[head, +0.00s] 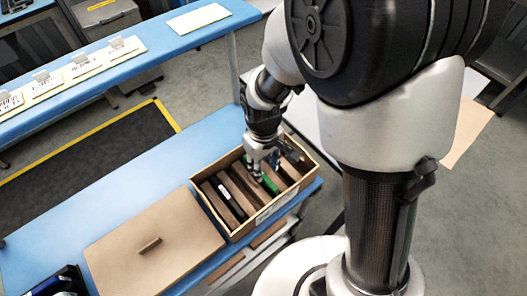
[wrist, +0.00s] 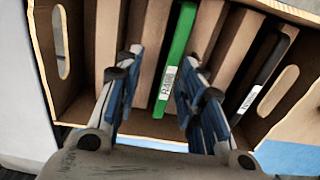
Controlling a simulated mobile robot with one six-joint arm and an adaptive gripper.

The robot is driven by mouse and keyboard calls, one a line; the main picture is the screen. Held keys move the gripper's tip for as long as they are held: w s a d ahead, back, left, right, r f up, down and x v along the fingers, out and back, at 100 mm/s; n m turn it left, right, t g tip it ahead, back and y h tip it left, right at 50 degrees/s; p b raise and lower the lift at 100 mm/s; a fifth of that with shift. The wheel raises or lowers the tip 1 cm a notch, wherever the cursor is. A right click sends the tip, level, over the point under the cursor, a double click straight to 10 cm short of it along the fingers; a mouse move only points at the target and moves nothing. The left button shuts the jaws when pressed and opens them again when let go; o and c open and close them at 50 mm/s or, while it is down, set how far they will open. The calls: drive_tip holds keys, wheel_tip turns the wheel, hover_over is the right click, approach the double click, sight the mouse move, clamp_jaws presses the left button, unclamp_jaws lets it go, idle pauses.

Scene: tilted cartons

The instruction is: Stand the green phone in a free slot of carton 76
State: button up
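The open brown carton (head: 233,236) stands on the blue table and has brown dividers inside; the writing on its white label is too small to read. The green phone (wrist: 176,58) stands on edge in a slot between dividers, with a white label on it; it also shows in the head view (head: 269,184), partly hidden by my gripper. My gripper (wrist: 163,56) is open above the carton. Its two fingers are on either side of the green phone, with a clear gap on the left and a smaller one on the right.
A black phone (wrist: 261,74) with a white label stands in a slot to the right in the wrist view. A flat brown board with a handle (head: 125,253) lies left of the carton. A black holder (head: 62,283) is at the lower left. A second blue table holds labelled cards.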

wheel_tip(320, 180, up, 10)
drive_tip(key=shift+r, duration=0.15)
idle(0.3)
wheel_tip(320, 180, up, 7)
drive_tip(key=p, duration=0.6)
idle(0.3)
drive_tip(key=s+d+r+m+t, duration=0.4)
drive_tip(key=s+d+r+m, duration=0.2)
drive_tip(key=s+d+r, duration=0.5)
drive_tip(key=s, duration=0.2)
drive_tip(key=shift+s+m+t, duration=0.3)
drive_tip(key=shift+m, duration=0.1)
